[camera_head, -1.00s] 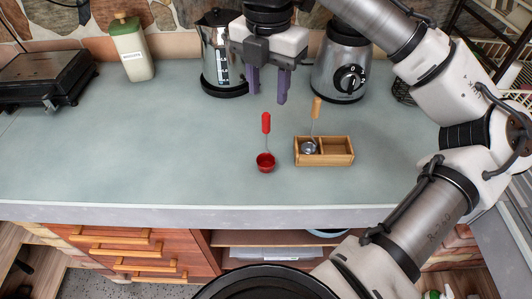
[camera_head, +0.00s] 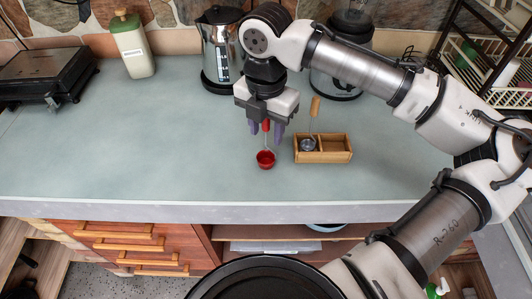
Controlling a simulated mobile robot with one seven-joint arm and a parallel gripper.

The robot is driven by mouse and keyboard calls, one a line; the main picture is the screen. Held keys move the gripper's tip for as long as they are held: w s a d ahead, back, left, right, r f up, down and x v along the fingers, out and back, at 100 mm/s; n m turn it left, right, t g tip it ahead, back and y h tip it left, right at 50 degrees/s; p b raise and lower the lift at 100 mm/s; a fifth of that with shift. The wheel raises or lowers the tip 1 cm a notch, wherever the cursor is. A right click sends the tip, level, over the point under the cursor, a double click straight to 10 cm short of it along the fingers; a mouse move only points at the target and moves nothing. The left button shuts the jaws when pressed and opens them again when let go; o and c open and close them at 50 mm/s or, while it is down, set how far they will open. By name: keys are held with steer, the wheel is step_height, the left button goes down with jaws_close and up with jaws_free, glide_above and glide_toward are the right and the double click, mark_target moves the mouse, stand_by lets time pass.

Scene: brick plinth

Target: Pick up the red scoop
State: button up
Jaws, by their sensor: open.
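The red scoop lies on the grey-green counter, with its red bowl (camera_head: 265,159) toward the front edge and its handle pointing to the back. My gripper (camera_head: 266,130) points down over the handle end, with its purple fingers apart. The red handle shows between the fingers, and the thin metal shank runs forward to the bowl. I cannot tell whether the fingers touch the handle. The gripper covers the far end of the handle.
A wooden two-part box (camera_head: 336,147) with a wooden-handled metal scoop (camera_head: 314,108) stands just right.

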steer(key=shift+c, duration=0.4)
jaws_close()
